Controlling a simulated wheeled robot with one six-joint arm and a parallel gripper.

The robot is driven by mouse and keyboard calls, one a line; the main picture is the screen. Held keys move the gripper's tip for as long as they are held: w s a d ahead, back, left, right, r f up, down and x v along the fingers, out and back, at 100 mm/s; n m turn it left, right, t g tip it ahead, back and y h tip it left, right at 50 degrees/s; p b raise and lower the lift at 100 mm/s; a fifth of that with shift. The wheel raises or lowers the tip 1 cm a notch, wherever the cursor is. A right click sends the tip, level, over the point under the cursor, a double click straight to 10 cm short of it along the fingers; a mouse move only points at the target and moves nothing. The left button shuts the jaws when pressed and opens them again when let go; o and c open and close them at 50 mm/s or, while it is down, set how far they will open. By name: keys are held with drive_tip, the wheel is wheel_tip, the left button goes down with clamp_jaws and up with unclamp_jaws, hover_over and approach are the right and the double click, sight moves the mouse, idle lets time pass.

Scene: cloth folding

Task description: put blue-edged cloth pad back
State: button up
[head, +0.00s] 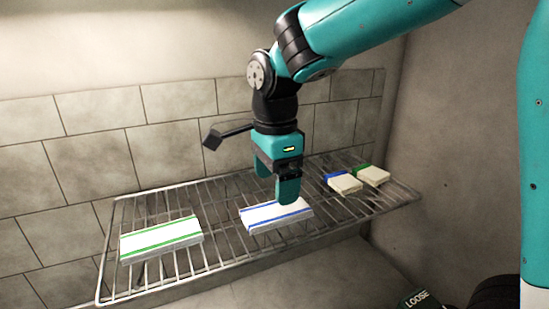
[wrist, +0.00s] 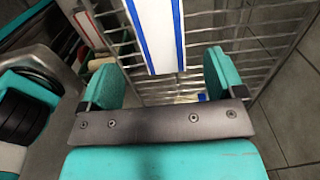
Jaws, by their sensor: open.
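The blue-edged cloth pad (head: 277,215) is white with blue stripes along its long sides. It lies flat on the wire rack, near its middle. In the wrist view the pad (wrist: 158,35) shows between my two fingers, its near end about level with the fingertips. My gripper (head: 276,186) is open and points down over the pad, with one finger hiding part of it in the head view. I see no finger closed on the pad. I cannot tell the exact height of the fingertips above it.
A green-edged pad (head: 160,239) lies on the rack's left part. Small pale blocks with a blue end (head: 343,183) and a green end (head: 373,175) sit at the right. The wire rack (head: 215,262) has bare bars between. A bin marked "LOOSE" (head: 417,299) stands lower right.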

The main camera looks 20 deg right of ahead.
sight(275, 210)
wheel_tip(275, 210, up, 6)
drive_tip(key=s+a+f+n+y, duration=0.2)
drive_tip(key=s+f+n, duration=0.2)
drive_tip(key=s+n, duration=0.5)
drive_tip(key=s+a+f+n+y, duration=0.2)
drive_tip(key=s+f+n, duration=0.2)
drive_tip(key=s+n, duration=0.5)
drive_tip(key=n+b, duration=0.1)
drive_tip(key=n, duration=0.6)
drive_tip(key=shift+a, duration=0.35)
drive_tip(key=shift+f, duration=0.1)
